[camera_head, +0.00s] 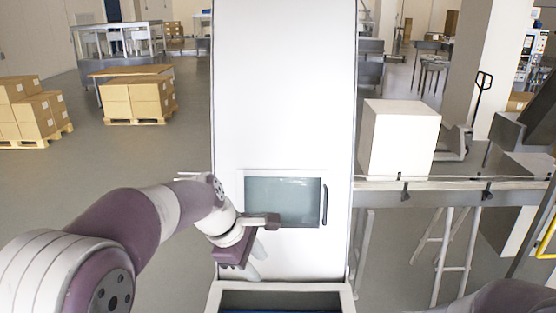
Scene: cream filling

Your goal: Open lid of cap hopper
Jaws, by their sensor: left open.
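The cap hopper appears to be the tall white cabinet (285,90) straight ahead. What looks like its lid is a grey-green glassy panel (285,198) in the cabinet's front, with a dark upright handle (324,205) at its right edge. The panel looks closed, flat in the front face. My left gripper (262,235) is open and empty in front of the panel's lower left corner, left of the handle and apart from it. One dark finger overlaps the panel's lower edge in the picture. My right gripper is out of view; only part of my right arm shows at the bottom right.
A grey-rimmed bin (281,286) with something blue inside sits at the cabinet's foot. A conveyor (450,184) runs off to the right, with a white box-shaped block (400,138) behind it. Stacked cartons (137,97) stand on pallets at the back left.

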